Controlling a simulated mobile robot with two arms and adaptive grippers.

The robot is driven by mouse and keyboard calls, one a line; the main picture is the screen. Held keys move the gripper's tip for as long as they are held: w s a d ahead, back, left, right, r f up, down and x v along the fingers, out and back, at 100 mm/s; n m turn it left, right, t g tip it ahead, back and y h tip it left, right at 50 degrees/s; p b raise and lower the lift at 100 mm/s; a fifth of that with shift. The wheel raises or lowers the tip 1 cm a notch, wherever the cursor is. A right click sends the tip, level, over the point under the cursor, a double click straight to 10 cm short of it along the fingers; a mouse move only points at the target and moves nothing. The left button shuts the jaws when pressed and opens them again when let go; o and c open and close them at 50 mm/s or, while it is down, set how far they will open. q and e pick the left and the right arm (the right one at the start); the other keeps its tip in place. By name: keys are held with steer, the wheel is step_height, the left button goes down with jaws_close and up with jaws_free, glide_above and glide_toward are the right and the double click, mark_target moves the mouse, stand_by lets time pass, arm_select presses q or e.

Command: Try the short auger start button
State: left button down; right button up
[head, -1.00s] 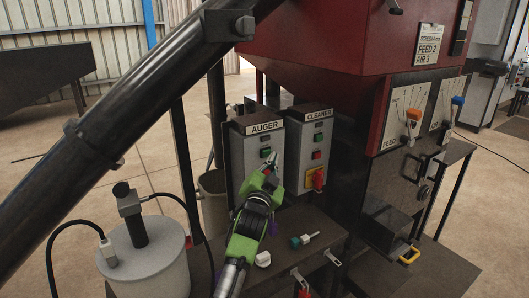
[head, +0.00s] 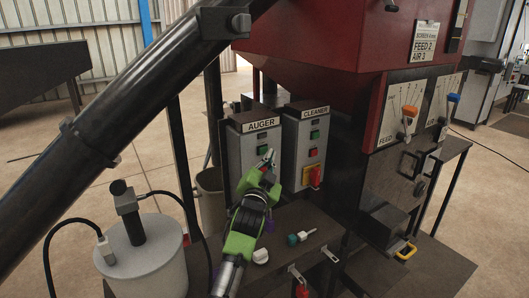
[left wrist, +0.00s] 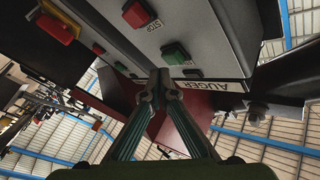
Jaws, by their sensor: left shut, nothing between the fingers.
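In the left wrist view the green button (left wrist: 175,53) lies between the AUGER label and a red STOP button (left wrist: 137,14). My left gripper (head: 268,158) is shut and empty, with its tips just below the green button in the head view. In the left wrist view the tips (left wrist: 162,78) appear close beside that button; I cannot tell whether they touch it.
The cleaner box (head: 303,148) stands to the right, with green and red buttons and a red-yellow switch (head: 312,176). A white knob (head: 260,256) and a teal-white part (head: 300,237) lie on the dark shelf. A thick black pipe (head: 120,125) slants across the left.

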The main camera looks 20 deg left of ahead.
arm_select(q)
steer(key=shift+a, duration=0.1)
stand_by(0.3)
steer(key=shift+w+a, duration=0.25)
steer(key=shift+w, duration=0.05)
steer(key=shift+w+a, duration=0.25)
steer(key=shift+a, duration=0.1)
stand_by(0.8)
stand_by(0.3)
steer(key=shift+s+d, duration=0.55)
steer(key=shift+d, duration=0.15)
steer(key=shift+s+d+p, duration=0.3)
steer(key=shift+s+d, duration=0.5)
steer(key=shift+d, duration=0.2)
steer(key=shift+s+d+p, duration=0.3)
steer(key=shift+s+d, duration=0.45)
steer(key=shift+d, duration=0.2)
